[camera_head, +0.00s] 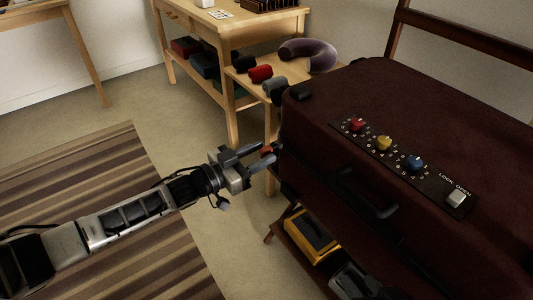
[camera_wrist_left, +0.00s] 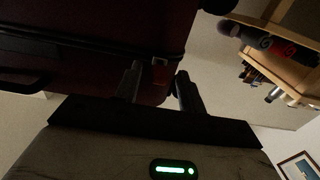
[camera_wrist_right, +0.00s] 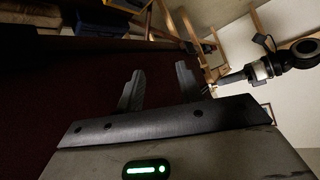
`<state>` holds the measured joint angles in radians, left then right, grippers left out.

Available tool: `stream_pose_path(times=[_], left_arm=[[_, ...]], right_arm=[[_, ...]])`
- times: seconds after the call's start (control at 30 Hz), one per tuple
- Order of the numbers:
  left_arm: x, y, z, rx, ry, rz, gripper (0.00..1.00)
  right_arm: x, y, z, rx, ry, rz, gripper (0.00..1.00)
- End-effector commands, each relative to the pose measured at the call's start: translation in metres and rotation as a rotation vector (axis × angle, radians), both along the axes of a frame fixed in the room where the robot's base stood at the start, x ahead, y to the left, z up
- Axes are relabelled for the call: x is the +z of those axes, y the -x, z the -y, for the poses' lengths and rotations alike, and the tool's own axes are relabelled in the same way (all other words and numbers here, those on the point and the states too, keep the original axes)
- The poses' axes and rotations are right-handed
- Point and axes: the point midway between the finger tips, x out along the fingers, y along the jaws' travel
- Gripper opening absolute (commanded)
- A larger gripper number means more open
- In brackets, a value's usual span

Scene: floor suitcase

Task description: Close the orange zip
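A large dark maroon suitcase (camera_head: 345,120) lies on a stand at the right of the head view. A small orange-red zip pull (camera_head: 266,150) shows at its left corner; it also appears in the left wrist view (camera_wrist_left: 160,61), on the seam. My left gripper (camera_head: 263,154) is open, with its fingertips pointing at that corner on either side of the zip pull. Contact cannot be told. My right gripper (camera_wrist_right: 160,68) shows only in its own wrist view. It is open and empty, over the suitcase's dark surface.
The suitcase has a handle (camera_head: 368,195) and a panel with red, yellow and blue knobs (camera_head: 415,163) and a lock switch (camera_head: 456,199). A wooden bench (camera_head: 232,100) with rolled items and a neck pillow (camera_head: 308,52) stands behind. A yellow case (camera_head: 312,236) lies below.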

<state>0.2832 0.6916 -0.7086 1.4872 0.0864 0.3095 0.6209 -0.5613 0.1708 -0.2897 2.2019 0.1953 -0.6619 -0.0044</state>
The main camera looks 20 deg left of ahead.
Motion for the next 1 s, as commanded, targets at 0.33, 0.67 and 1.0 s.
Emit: stream_pose_path(times=[0.33, 0.67, 1.0], left_arm=[[0.0, -0.02, 0.016, 0.0, 0.001, -0.001, 0.4], [0.0, -0.019, 0.015, 0.0, 0.001, -0.001, 0.07], [0.003, -0.004, 0.036, -0.005, 0.006, -0.005, 0.0]], right_arm=[[0.008, -0.003, -0.003, 0.0, -0.016, 0.039, 0.36], [0.005, 0.001, -0.003, 0.007, -0.01, 0.029, 0.36], [0.012, 0.004, 0.0, 0.011, 0.005, 0.005, 0.36]])
